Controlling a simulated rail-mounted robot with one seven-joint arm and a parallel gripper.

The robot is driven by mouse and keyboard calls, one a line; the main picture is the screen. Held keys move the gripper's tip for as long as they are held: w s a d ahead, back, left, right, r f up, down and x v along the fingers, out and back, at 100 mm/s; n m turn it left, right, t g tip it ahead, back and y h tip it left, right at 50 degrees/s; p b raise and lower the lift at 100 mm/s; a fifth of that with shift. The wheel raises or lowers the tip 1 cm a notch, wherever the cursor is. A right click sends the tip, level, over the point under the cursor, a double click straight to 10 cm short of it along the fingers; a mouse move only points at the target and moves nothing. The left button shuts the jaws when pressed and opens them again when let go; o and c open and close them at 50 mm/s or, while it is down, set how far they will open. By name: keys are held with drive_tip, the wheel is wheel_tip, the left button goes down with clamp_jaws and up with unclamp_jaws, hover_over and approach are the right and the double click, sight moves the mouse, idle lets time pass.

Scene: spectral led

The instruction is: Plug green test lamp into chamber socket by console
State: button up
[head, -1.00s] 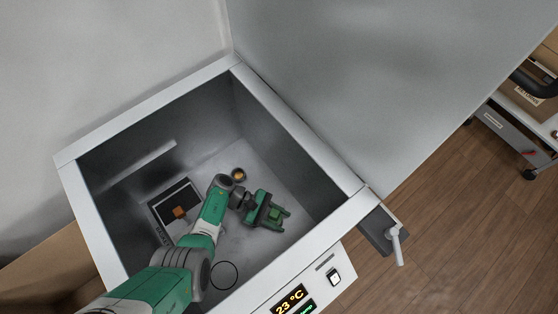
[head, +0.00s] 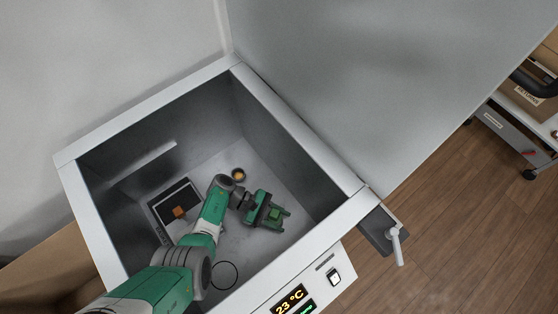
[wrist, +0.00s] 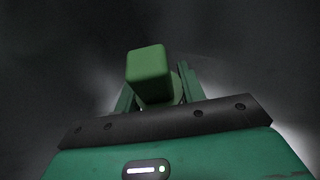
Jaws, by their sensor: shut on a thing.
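The green test lamp (wrist: 149,72) has a block-shaped green top and sits between my gripper's fingers in the wrist view. In the head view the lamp (head: 285,212) shows as a small green patch at the fingertips. My gripper (head: 276,216) is shut on it, inside the open chamber (head: 68,180) near its right wall. It also shows in the wrist view (wrist: 160,95). A round socket-like fitting (head: 238,175) with an orange-brown centre is on the chamber floor, up and left of my gripper. Any socket under the lamp is hidden.
A dark framed panel (head: 163,205) with an orange-brown block (head: 179,212) is at the chamber's left side. The console (head: 291,299) reads 23 °C on the front rim. A latch handle (head: 397,245) sticks out at right. The open lid (head: 370,80) stands behind.

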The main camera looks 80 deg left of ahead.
drive_tip(key=shift+f, duration=0.1)
drive_tip(key=o, duration=1.1)
drive_tip(key=p+v, duration=0.1)
drive_tip(key=v, duration=0.6)
drive_tip(key=shift+s+a, duration=0.2)
drive_tip(key=shift+s, duration=0.15)
